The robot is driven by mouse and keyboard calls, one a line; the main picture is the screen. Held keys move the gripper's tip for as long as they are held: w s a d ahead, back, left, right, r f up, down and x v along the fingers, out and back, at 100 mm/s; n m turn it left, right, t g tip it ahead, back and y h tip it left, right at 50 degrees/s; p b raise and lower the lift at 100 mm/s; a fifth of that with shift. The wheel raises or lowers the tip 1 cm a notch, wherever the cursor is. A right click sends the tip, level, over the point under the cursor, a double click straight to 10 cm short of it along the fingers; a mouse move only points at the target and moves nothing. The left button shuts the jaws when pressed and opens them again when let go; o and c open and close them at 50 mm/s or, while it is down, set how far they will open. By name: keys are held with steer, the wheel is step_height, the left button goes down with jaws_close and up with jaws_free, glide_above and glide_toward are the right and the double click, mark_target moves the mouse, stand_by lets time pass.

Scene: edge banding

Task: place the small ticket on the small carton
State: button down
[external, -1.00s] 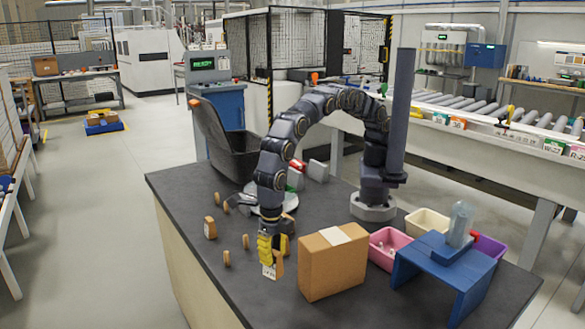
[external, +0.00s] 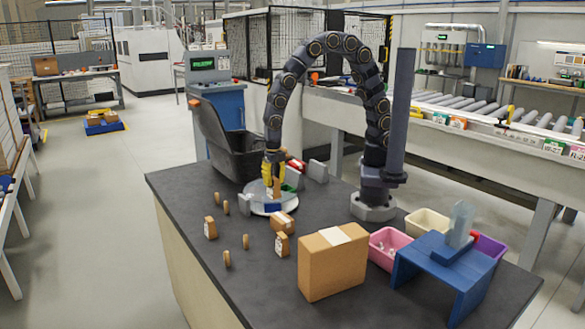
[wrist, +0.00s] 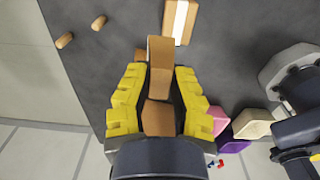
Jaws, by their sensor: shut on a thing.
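My gripper (external: 273,172) points down over the round pale plate (external: 258,209) near the middle of the table. Its yellow fingers are shut on a small brown block, which shows between them in the wrist view (wrist: 158,117). I cannot tell whether this block is the small ticket. Small brown cartons with white labels stand nearer the external camera: one upright (external: 282,246), one with a pale strip on top (external: 286,222), and one farther left (external: 210,229). I cannot tell which is the task's small carton.
A large brown carton (external: 334,265) stands at the front, beside the pink bin (external: 384,252) and the blue stand (external: 440,265). A dark bin (external: 232,150) is behind my gripper. The front left table area is clear.

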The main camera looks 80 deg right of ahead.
steer(key=s+d, duration=0.1)
steer(key=d, duration=0.1)
glide_above(282, 217)
steer(key=shift+f, duration=4)
steer(key=c, duration=1.1)
jaws_free()
steer(key=shift+f, duration=0.15)
